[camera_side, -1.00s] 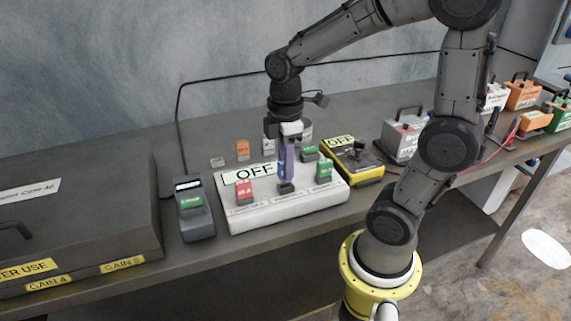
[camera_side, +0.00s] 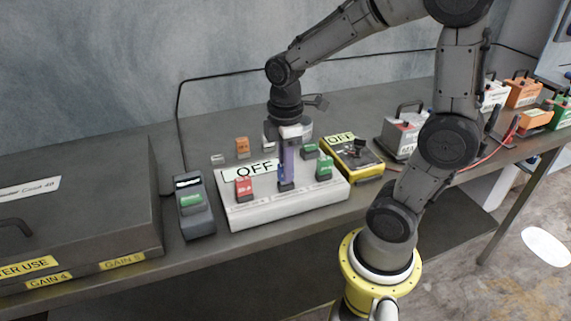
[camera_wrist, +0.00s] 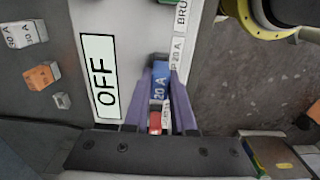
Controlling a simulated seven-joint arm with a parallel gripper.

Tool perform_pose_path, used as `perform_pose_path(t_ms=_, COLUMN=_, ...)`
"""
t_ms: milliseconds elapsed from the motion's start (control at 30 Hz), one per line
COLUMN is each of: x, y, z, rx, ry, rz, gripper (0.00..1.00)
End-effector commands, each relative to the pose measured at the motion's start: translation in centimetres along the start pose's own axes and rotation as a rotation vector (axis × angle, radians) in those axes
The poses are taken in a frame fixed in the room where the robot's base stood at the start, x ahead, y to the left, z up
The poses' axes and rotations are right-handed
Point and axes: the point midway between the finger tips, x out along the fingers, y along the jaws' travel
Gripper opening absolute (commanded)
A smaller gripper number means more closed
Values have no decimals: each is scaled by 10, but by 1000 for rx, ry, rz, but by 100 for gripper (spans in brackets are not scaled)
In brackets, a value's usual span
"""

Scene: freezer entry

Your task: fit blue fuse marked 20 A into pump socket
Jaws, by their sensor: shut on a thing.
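My gripper (camera_side: 287,165) is shut on the blue fuse (camera_side: 284,182), pointing straight down over the front middle of the white fuse board (camera_side: 262,212). In the wrist view the blue fuse (camera_wrist: 160,82), marked 20 A, sits between the purple fingers (camera_wrist: 161,100). It is at the middle socket position, beside a partly covered edge label (camera_wrist: 178,50) ending in "P 20 A". The socket itself is hidden by the fuse and fingers. I cannot tell how deep the fuse sits.
A red fuse (camera_side: 244,187) stands left of my gripper and a green fuse (camera_side: 324,167) right, both close. An OFF label (camera_side: 252,170) lies behind. A grey tester (camera_side: 195,212) is left; a yellow box (camera_side: 352,160) is right.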

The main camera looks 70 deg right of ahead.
Motion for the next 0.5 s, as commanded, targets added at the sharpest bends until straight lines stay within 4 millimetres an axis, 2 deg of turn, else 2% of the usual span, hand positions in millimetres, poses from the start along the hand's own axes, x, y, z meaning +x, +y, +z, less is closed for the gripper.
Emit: perform_pose_path(t_ms=500, x=10, y=0, z=0, rx=0, ry=0, rz=0, gripper=0)
